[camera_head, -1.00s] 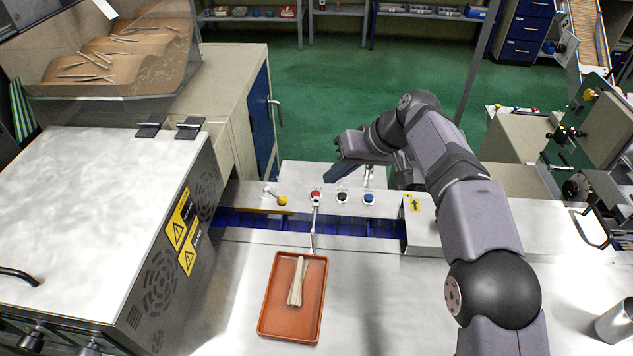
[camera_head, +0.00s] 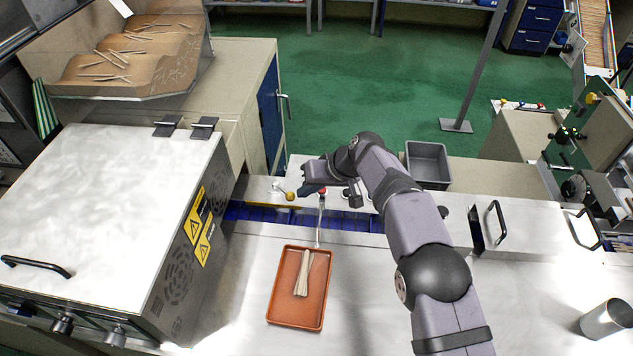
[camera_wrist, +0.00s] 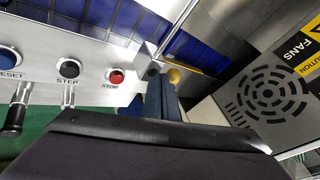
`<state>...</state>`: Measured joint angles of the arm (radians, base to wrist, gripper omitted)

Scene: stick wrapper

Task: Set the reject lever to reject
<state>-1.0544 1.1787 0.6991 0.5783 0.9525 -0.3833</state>
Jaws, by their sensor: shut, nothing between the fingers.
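A small lever with a yellow knob (camera_head: 290,196) and a short metal arm sits at the left end of the button panel. No label for its positions is legible. My gripper (camera_head: 309,190) is shut and empty, just to the right of the knob. In the wrist view the shut fingertips (camera_wrist: 161,92) lie close to the yellow knob (camera_wrist: 174,76), which is partly behind them. I cannot tell whether they touch. A second handle with a black grip (camera_wrist: 13,118) hangs below the RESET button in the wrist view.
The red STOP button (camera_wrist: 116,77), black STEP button (camera_wrist: 69,68) and blue RESET button (camera_wrist: 9,58) are beside the fingers. A thin metal rod (camera_head: 320,225) crosses the blue conveyor. An orange tray (camera_head: 278,302) holds sticks. The CAUTION-labelled machine (camera_head: 110,200) stands left.

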